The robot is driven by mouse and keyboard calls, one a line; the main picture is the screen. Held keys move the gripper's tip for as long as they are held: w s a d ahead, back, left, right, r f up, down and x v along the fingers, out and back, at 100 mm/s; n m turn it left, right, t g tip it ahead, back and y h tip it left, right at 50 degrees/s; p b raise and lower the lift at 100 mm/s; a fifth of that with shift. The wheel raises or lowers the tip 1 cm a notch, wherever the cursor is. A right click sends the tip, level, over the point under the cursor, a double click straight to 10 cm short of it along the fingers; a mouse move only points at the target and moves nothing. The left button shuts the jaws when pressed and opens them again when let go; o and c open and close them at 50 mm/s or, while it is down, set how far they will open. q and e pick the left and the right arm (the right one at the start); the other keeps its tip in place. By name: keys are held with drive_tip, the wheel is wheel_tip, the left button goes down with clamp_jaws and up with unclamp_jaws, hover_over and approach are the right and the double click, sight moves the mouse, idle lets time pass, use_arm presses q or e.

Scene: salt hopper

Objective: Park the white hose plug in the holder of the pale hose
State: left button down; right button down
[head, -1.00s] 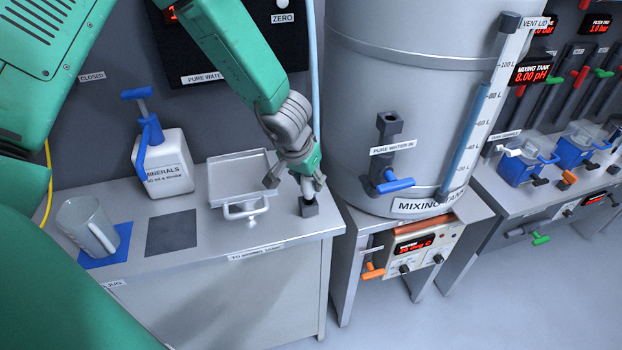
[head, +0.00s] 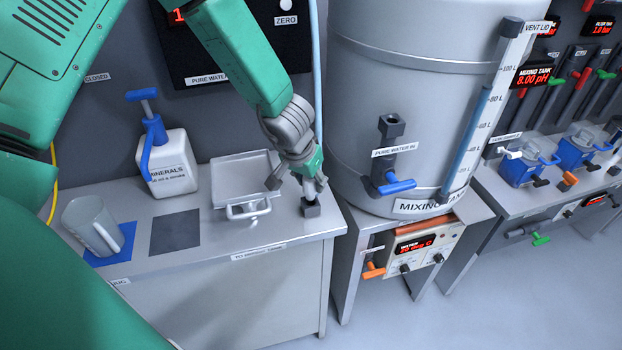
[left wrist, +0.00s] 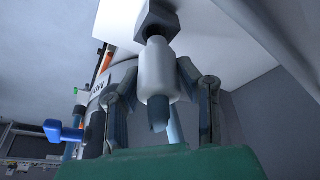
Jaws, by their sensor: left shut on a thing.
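The white hose plug (left wrist: 155,70) is between the fingers of my left gripper (left wrist: 160,78) in the left wrist view. A bluish hose end (left wrist: 158,115) sticks out of the plug on the palm side. The plug's other end meets a dark block, the holder (left wrist: 158,20); how deep it sits I cannot tell. In the head view my left gripper (head: 308,184) points down over the small dark holder (head: 310,208) at the counter's right end. The fingers mostly hide the plug there. The pale hose (head: 318,80) runs down behind the gripper. My right gripper is not in view.
A metal tray with a handle (head: 247,210) stands just left of the holder. The mixing tank (head: 370,90), with a blue-handled valve (head: 393,184), stands close on the right. A minerals jug (head: 168,175) and a grey cup (head: 90,225) are further left.

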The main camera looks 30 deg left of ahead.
sight(311, 193)
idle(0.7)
use_arm(q)
drive_tip(key=shift+p, duration=0.4)
drive_tip(key=shift+f+b, duration=1.05)
drive_tip(key=shift+f, duration=0.85)
drive_tip(key=c, duration=0.6)
unclamp_jaws()
